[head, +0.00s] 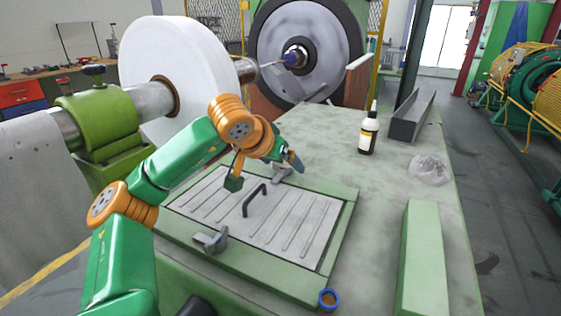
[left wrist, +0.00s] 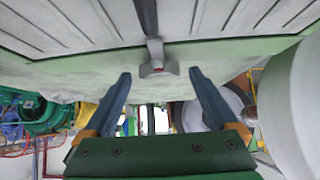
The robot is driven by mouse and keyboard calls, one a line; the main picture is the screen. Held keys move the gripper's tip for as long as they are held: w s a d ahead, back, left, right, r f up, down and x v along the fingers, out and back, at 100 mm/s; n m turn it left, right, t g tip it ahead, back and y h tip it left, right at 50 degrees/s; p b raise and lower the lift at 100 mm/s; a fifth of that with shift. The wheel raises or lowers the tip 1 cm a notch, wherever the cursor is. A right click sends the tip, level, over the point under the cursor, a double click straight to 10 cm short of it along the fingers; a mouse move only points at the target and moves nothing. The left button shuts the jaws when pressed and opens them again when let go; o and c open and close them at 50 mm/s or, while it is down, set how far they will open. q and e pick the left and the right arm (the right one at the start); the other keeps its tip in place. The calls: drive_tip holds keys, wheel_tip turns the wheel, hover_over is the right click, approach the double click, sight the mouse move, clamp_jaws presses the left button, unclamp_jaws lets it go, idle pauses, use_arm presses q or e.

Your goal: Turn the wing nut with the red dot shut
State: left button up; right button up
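A grey wing nut with a red dot (left wrist: 158,67) shows at the edge of the slatted panel in the left wrist view, ahead of and between my fingertips. In the head view a grey wing nut (head: 282,173) sits at the panel's far edge, partly hidden by my gripper; I cannot make out a dot there. Another grey wing nut (head: 211,239) is at the near edge. My left gripper (head: 291,160) is close above the far wing nut. In the left wrist view its two dark fingers (left wrist: 160,77) are spread, with nothing held. My right gripper does not show.
The slatted panel (head: 217,202) has a raised black handle (head: 254,200) in its middle. A bottle (head: 369,131), a grey channel (head: 411,118) and a clear crumpled bag (head: 430,169) stand to the right. A blue ring (head: 328,299) is at the front. A large white reel (head: 170,75) rises behind.

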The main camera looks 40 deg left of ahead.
use_arm(q)
drive_tip(key=v, duration=0.7)
drive_tip(key=shift+s+p, duration=0.1)
drive_tip(key=shift+p, duration=0.3)
